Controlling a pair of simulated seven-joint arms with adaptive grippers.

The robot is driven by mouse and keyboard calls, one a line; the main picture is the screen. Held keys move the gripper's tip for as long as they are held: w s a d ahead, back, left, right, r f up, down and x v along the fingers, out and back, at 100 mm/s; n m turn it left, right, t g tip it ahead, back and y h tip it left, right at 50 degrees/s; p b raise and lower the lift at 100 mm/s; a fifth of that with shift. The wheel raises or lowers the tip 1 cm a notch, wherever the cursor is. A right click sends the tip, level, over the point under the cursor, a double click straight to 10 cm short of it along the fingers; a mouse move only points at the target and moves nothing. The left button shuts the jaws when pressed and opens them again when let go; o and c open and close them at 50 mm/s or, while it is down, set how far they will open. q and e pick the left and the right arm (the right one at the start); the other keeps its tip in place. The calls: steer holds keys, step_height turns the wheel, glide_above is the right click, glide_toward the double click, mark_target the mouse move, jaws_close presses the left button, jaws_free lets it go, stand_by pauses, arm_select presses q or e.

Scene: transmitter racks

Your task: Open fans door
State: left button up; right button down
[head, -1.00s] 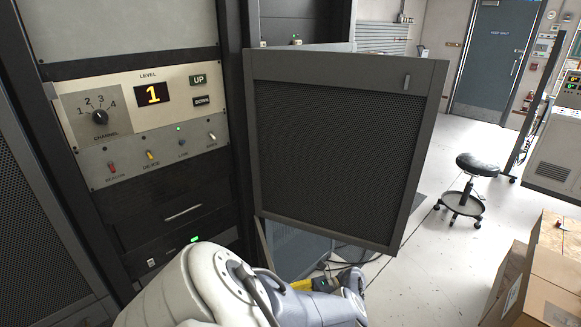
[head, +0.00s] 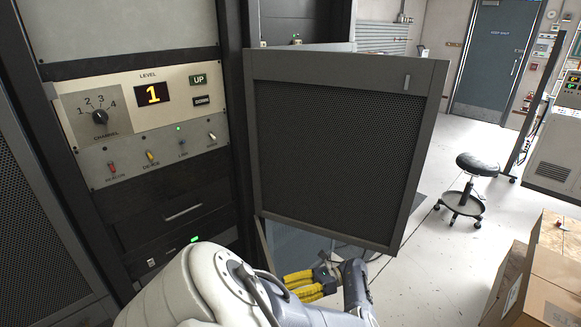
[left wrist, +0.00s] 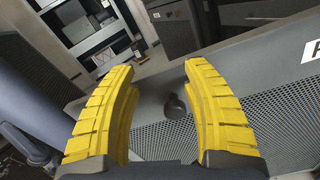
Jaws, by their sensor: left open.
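A grey door panel (left wrist: 205,75) with dark mesh and a partly visible white label (left wrist: 312,50) fills the lower right of the left wrist view. A black knob (left wrist: 174,106) sticks out from it and shows between my left gripper's fingers. My left gripper (left wrist: 160,90) is open, with its two yellow fingers on either side of the knob in this view. I cannot tell whether they touch it. In the head view my left gripper (head: 290,286) is low, below the raised mesh door. My right gripper is not in view.
A large mesh door (head: 335,150) stands swung out from the rack above my left gripper. The control panel (head: 140,115) is to its left. Cardboard boxes (head: 553,285) and a black stool (head: 463,185) stand at right. Floor between is clear.

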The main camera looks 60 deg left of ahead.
arm_select(q)
steer(key=shift+r, duration=2.55)
steer(key=shift+c, duration=0.5)
